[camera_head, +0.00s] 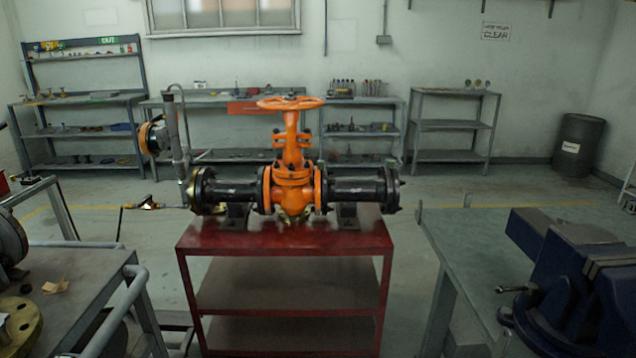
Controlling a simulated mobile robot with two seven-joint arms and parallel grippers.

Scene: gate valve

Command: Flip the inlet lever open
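An orange gate valve (294,185) with a round orange handwheel (291,103) stands on a red table (284,238). Black flanged pipe runs out to its left (235,190) and right (355,190). At the left end a grey upright pipe (178,135) carries a round orange-rimmed gauge (152,137). A thin dark and yellow lever-like part (142,203) shows left of the left flange. I cannot tell for certain whether it is the inlet lever, or its position. Neither of my grippers is in view.
A grey bench (70,285) stands at the near left, and another (540,225) at the right holds a blue vise (575,275). Shelving lines the back wall. A dark bin (577,146) stands at the back right. Floor shows on both sides of the red table.

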